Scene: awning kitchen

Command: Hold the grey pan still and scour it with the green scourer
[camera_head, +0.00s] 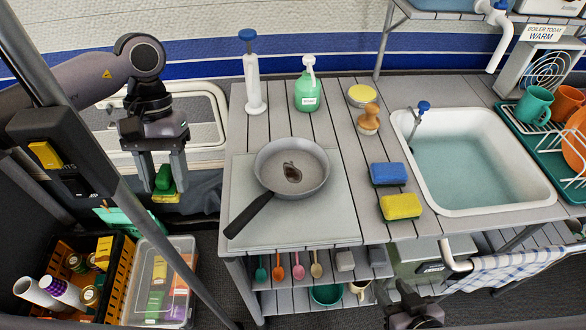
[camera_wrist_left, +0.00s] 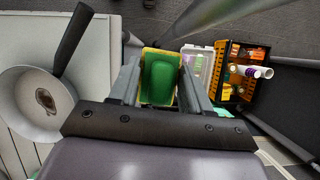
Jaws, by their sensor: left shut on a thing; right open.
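The grey pan (camera_head: 272,180) sits on a pale board on the worktop, its black handle pointing to the lower left. A dark brown stain (camera_head: 292,172) lies inside it. The pan also shows at the left of the left wrist view (camera_wrist_left: 22,118). My left gripper (camera_head: 164,188) is left of the worktop, clear of the pan, and shut on the green scourer (camera_head: 164,177). The scourer has a yellow layer and shows between the fingers in the left wrist view (camera_wrist_left: 160,80). My right gripper (camera_head: 412,312) is open at the bottom edge, below the worktop and partly cut off.
A blue-topped sponge (camera_head: 388,174) and a yellow sponge (camera_head: 401,206) lie between pan and sink (camera_head: 530,195). A white pump (camera_head: 252,85), a green soap bottle (camera_head: 308,90) and a wooden brush (camera_head: 369,120) stand behind. Orange crate (camera_head: 118,280) and clear box are lower left.

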